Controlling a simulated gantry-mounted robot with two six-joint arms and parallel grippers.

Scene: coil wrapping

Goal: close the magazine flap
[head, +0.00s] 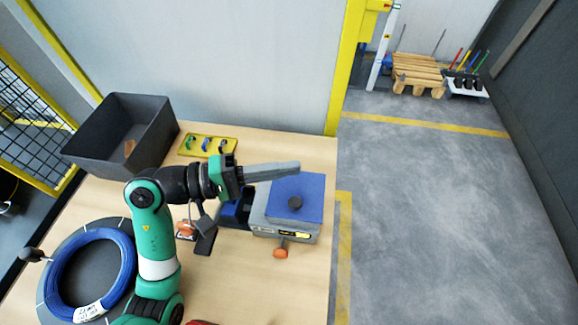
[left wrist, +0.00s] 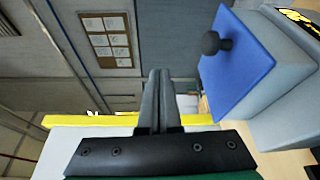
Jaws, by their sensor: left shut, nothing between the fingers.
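The wrapping machine's grey body (head: 285,230) stands at the right side of the table. Its blue flap (head: 311,190) carries a black knob (head: 295,203). The flap lies over the grey body, but I cannot tell whether it sits fully flush. In the left wrist view the flap (left wrist: 238,78) and knob (left wrist: 212,43) are at the upper right. My left gripper (head: 298,166) is shut and empty, its fingers pointing right just behind the flap's far edge. In the left wrist view its fingers (left wrist: 158,75) are together, left of the flap and apart from it. My right gripper is out of view.
A blue wire coil (head: 62,268) lies on a dark round turntable (head: 103,310) at the front left. A dark bin (head: 116,152) and a yellow tray (head: 190,151) with small coloured items stand at the back. An orange knob (head: 281,252) sticks out at the machine's front.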

